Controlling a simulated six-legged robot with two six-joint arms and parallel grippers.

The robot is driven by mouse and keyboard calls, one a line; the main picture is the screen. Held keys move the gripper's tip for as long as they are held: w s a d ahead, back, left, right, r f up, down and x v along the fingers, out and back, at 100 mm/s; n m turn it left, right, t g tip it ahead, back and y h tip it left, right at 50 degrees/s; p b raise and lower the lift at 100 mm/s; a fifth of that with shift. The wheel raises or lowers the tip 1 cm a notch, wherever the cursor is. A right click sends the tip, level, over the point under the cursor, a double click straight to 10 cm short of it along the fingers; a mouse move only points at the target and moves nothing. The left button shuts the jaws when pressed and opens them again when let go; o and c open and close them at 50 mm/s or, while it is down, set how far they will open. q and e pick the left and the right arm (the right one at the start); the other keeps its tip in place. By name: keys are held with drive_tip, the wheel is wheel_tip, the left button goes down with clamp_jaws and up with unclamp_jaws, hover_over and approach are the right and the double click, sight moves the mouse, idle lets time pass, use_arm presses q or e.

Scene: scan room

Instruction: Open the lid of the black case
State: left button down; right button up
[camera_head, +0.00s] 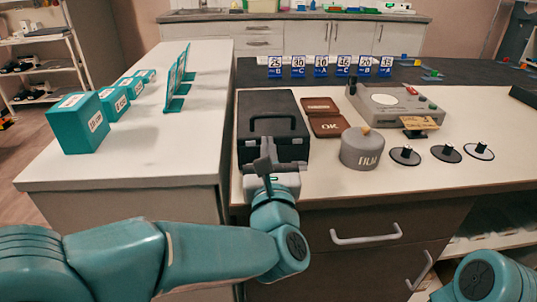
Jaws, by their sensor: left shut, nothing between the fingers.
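The black case (286,108) lies on the light counter, its lid closed, with a handle on the side facing up. My left gripper (264,147) is at the case's near edge, in front of the handle area, and hides part of the case's front. Its fingers are shut with nothing between them. I cannot tell whether the fingers touch the case. My right arm shows only as a teal part at the bottom right corner; its gripper is out of view.
Right of the case are a brown OK box (328,124), a grey FILM canister (362,149), a grey device (394,104) and several black discs (405,156). Numbered blue cards (321,66) stand behind. Teal boxes (77,124) stand on the left counter. Drawers (365,238) are below.

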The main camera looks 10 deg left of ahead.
sight(266, 132)
use_arm(q)
drive_tip(key=shift+x, duration=2.45)
